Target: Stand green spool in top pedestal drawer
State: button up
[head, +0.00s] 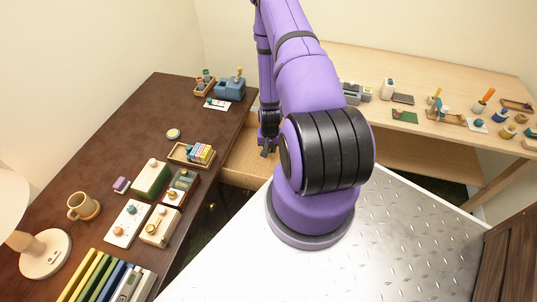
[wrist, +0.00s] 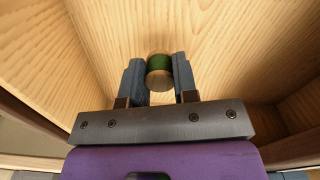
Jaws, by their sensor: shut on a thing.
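The green spool (wrist: 159,73) shows in the wrist view between the two fingertips of my gripper (wrist: 160,80), with a tan end facing the camera. My gripper is shut on it. The pale wooden inside of the drawer (wrist: 215,40) surrounds the fingers. In the head view my gripper (head: 268,148) reaches down over the open drawer (head: 240,165) at the right side of the dark desk. The spool is too small or hidden to make out there. I cannot tell whether the spool touches the drawer floor.
The dark desk (head: 135,110) carries a pencil tray (head: 180,157), a mug (head: 82,207), a lamp (head: 42,252) and several boxes. A light wooden table (head: 440,75) with small items stands at the back right. Drawer walls stand close around my gripper.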

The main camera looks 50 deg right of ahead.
aim_at(270, 159)
jog(key=shift+f, duration=2.05)
jog(key=shift+f, duration=0.15)
jog(key=o, duration=0.9)
